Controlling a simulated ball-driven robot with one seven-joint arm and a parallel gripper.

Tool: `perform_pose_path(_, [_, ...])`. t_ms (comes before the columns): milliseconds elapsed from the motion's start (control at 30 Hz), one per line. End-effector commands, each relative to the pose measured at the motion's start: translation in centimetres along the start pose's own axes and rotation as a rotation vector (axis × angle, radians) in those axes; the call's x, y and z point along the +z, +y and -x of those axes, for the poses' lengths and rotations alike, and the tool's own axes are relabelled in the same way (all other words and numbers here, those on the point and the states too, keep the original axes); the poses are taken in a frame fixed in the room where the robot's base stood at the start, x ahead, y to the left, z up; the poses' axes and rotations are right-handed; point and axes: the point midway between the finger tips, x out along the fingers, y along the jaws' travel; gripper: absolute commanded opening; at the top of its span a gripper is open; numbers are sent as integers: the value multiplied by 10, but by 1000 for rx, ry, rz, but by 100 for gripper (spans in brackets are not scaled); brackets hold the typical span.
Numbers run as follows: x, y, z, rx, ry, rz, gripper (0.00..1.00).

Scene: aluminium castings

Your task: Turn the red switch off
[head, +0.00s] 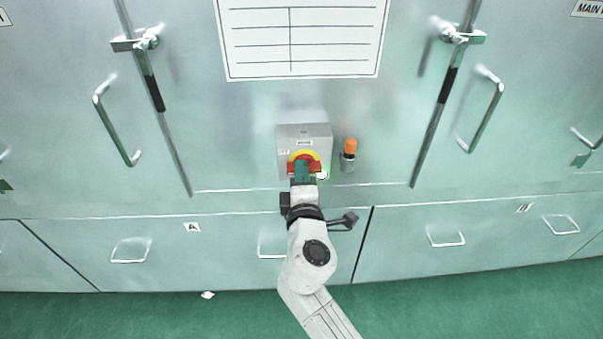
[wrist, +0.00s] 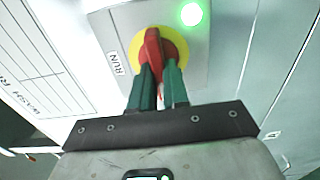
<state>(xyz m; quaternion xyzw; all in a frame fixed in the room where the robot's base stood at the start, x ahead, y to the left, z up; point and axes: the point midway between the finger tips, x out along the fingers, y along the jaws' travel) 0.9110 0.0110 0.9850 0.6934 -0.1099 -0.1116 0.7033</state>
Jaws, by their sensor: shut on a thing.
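The red switch (wrist: 152,47) is a rotary handle on a yellow round plate (wrist: 178,45), set in a grey box on the cabinet front. In the wrist view its handle stands roughly upright, tilted a little, near the RUN label (wrist: 116,63). My gripper (wrist: 160,72) has its green fingers closed around the lower part of the handle. In the head view my gripper (head: 302,169) covers much of the switch, and the yellow plate (head: 304,155) shows above it. A green lamp (wrist: 191,14) on the box is lit.
The grey switch box (head: 320,135) is mounted on a pale metal cabinet (head: 230,150). An orange-topped fitting (head: 350,148) stands just right of it. Door handles (head: 118,122) and long latch rods flank the box. Drawers lie below, above a green floor (head: 450,310).

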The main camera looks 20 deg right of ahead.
Motion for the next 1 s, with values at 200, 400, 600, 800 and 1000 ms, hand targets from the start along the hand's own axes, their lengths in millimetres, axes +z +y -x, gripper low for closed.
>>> perform_pose_path(200, [-2,3,-1,6,5,1,28])
perform_pose_path(400, [-1,2,-1,3,3,1,40])
perform_pose_path(600, [-1,1,1,2,2,1,40])
perform_pose_path(800, [-1,-1,25,1,4,1,40])
perform_pose_path(1000, [-1,-2,64,1,3,1,40])
